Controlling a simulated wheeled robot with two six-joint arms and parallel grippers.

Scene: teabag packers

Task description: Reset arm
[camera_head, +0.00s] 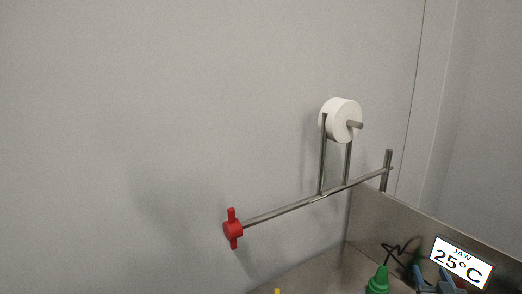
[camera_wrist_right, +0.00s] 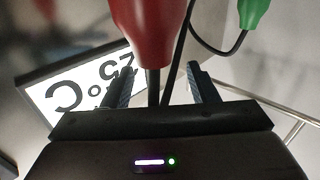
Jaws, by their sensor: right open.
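My right gripper (camera_head: 433,280) shows at the bottom right of the head view, with its upper fingers in front of the metal panel. In the right wrist view the right gripper (camera_wrist_right: 158,72) has its two dark fingers apart. A red tapered plug-like piece (camera_wrist_right: 145,30) with a black cable shows between and beyond the fingers; whether it touches them I cannot tell. My left gripper is not in view.
A green plug-like piece (camera_head: 378,281) with a black cable stands left of my right gripper. A display reading 25°C (camera_head: 460,262) is at right. A white roll (camera_head: 341,119) sits on a metal stand; a red knob (camera_head: 232,229) ends its bar. Wall space at left is clear.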

